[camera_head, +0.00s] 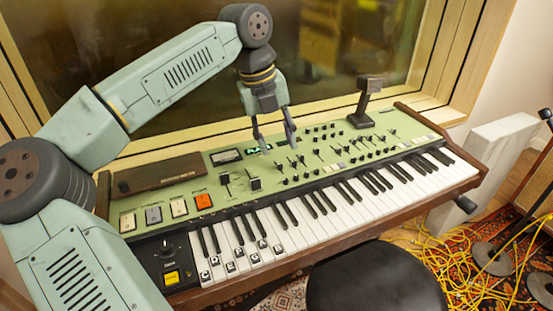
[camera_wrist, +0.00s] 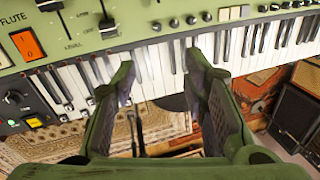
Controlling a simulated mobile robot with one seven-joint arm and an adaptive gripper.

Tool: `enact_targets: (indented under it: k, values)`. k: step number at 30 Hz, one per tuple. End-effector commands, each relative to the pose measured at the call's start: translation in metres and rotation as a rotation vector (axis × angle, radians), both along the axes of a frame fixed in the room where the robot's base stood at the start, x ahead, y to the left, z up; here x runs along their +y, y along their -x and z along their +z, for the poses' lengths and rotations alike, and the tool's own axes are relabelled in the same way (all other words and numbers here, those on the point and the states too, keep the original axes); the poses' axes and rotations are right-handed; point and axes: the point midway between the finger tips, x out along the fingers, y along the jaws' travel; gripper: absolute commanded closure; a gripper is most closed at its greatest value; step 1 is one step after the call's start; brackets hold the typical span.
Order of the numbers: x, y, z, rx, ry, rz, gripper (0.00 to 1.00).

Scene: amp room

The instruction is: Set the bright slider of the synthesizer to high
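The green synthesizer (camera_head: 320,160) stands below the window, with white and black keys along its front. Two larger sliders, a left one (camera_head: 225,181) and a right one (camera_head: 255,184), sit on the left-middle panel; smaller sliders (camera_head: 293,161) lie to their right. I cannot read which one is marked bright. My gripper (camera_head: 275,142) is open and empty, pointing down above the panel near the small sliders; contact cannot be judged. In the wrist view, my gripper (camera_wrist: 160,75) has its fingers apart, with keys showing between them. A black slider cap (camera_wrist: 108,27) shows at upper left there.
An orange button (camera_head: 203,202) and several pale buttons lie left of the sliders. A brown wooden block (camera_head: 160,175) rests at the back left. A black post (camera_head: 365,100) rises behind the panel. A black stool (camera_head: 375,280) stands in front; yellow cables (camera_head: 445,260) cover the floor at right.

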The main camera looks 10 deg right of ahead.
Motion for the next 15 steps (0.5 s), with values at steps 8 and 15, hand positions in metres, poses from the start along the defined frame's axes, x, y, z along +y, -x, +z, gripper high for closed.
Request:
enact_targets:
  k: [8, 15]
  values:
    - [0.064, -0.008, -0.018, 0.060, -0.228, 0.171, 0.60]
    - [0.063, -0.007, -0.058, 0.063, -0.222, 0.166, 0.60]
